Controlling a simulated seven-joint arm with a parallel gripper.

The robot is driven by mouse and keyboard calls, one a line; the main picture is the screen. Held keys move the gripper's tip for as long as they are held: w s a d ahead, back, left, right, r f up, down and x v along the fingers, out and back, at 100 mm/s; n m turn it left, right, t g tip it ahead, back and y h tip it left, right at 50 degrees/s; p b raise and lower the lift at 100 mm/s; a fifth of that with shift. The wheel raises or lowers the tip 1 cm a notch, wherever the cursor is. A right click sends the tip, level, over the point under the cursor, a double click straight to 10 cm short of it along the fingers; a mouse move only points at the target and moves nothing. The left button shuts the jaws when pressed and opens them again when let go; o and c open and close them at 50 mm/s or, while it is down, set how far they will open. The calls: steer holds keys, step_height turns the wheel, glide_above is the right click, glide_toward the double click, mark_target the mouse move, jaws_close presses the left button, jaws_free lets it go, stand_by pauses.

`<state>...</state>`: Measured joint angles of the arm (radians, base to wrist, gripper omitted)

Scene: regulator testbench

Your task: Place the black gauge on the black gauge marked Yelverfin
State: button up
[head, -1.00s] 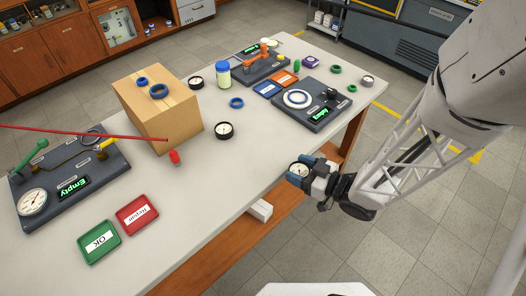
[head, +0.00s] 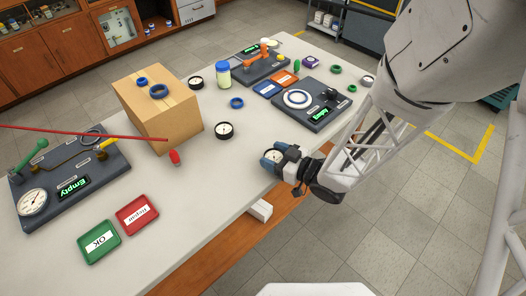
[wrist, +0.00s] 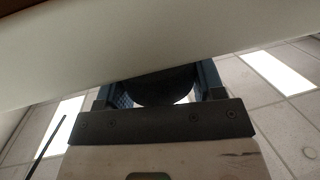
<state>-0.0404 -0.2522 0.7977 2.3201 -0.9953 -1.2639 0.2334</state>
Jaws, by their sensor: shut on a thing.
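My gripper (head: 280,158) is shut on a black gauge (head: 271,157) with a white dial, at the table's front edge in the head view. In the wrist view the held gauge (wrist: 160,90) is a dark round shape between the fingers. A black gauge (head: 224,130) with a white dial lies on the table, left of and beyond my gripper. Another black gauge (head: 195,82) lies farther back beside the cardboard box, and a similar dark-rimmed one (head: 367,80) lies at the far right. No Yelverfin marking is readable on any of them.
The cardboard box (head: 157,108) carries blue rings. A red rod (head: 80,132) juts across to it. Test panels stand at the left (head: 95,180) and right (head: 318,112). Green (head: 99,242) and red (head: 137,215) trays lie in front. The table (head: 200,185) is clear left of my gripper.

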mark_target(263, 153)
steer(key=shift+w+a, duration=0.1)
steer(key=shift+a, duration=0.05)
stand_by(0.3)
steer(key=shift+r+x, duration=0.15)
steer(key=shift+x, duration=0.65)
steer(key=shift+r+x, duration=0.1)
steer(key=shift+x, duration=0.65)
steer(key=shift+w+a+f, duration=0.1)
steer(key=shift+a+f, duration=0.1)
steer(key=shift+f, duration=0.35)
steer(key=shift+f, duration=0.15)
steer(key=o, duration=1)
steer(key=shift+d, duration=0.1)
steer(key=shift+v, duration=3.85)
